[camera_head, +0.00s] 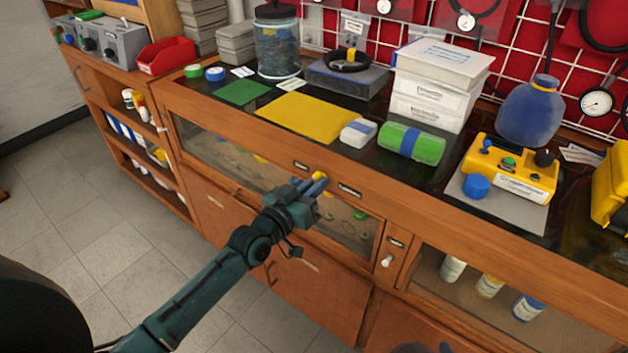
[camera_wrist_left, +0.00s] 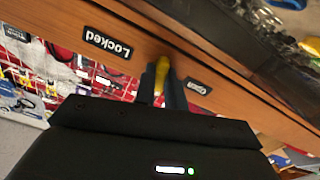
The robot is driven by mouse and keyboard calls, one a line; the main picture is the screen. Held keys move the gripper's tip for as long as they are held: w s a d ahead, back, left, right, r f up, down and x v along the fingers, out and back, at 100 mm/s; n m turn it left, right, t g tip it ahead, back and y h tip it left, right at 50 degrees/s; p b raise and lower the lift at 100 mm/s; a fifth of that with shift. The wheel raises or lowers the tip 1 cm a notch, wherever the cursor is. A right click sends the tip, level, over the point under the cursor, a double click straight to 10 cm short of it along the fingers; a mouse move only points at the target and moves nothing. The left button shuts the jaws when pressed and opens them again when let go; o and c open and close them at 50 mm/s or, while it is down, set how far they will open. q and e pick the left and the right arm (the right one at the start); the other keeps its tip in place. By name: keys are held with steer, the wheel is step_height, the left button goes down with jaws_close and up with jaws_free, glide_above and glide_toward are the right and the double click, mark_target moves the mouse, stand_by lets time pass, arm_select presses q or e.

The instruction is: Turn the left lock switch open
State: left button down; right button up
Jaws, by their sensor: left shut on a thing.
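The left lock switch has a yellow handle (camera_head: 321,176) on the wooden front rail of the bench, above the glass door. It also shows in the left wrist view (camera_wrist_left: 162,66), between a "Locked" label (camera_wrist_left: 107,42) on the left and an "Open" label (camera_wrist_left: 198,87) on the right. My left gripper (camera_head: 317,186) is shut on this handle, with one finger on each side. The fingers hide most of the handle and its base. A dark piece with a bluish tip at the bottom edge of the head view seems to be my right gripper (camera_head: 445,348), mostly cut off.
A second switch with a white knob (camera_head: 387,261) is on the cabinet front to the right. The bench top above holds a yellow sheet (camera_head: 308,117), a green roll (camera_head: 425,148) and a yellow control box (camera_head: 520,170). The floor (camera_head: 75,205) at left is clear.

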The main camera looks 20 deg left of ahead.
arm_select(q)
steer(key=n, duration=0.5)
steer(key=shift+n+p, duration=0.35)
steer(key=shift+n, duration=0.05)
stand_by(0.4)
steer(key=c, duration=1.5)
jaws_free()
steer(key=shift+o, duration=0.2)
steer(key=v, duration=1.3)
steer(key=shift+s, duration=0.1)
